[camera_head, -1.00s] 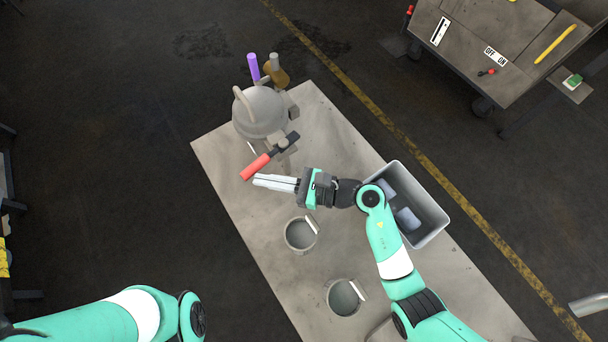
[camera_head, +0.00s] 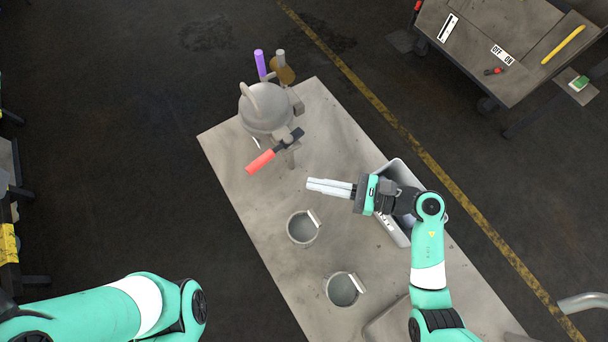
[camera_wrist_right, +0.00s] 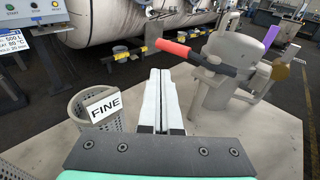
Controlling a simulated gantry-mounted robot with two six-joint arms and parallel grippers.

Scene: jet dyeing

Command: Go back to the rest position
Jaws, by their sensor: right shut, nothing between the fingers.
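My right gripper (camera_head: 330,188) is shut and empty above the table (camera_head: 240,165), left of the grey bin. In the right wrist view its two white fingers (camera_wrist_right: 160,100) lie together with nothing between them. A grey round machine (camera_head: 265,110) with a red-handled lever (camera_head: 262,161) stands at the table's far end, apart from the gripper. The red handle also shows beyond the fingertips in the right wrist view (camera_wrist_right: 174,48). My left arm shows at the lower left of the head view, but its gripper is not visible.
A grey bin (camera_head: 393,233) sits partly under my right arm. Two round pots (camera_head: 302,228) and (camera_head: 343,290) stand on the table. In the right wrist view a basket (camera_wrist_right: 78,104) carries a "FINE" label. A control bench (camera_head: 475,45) stands at the upper right.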

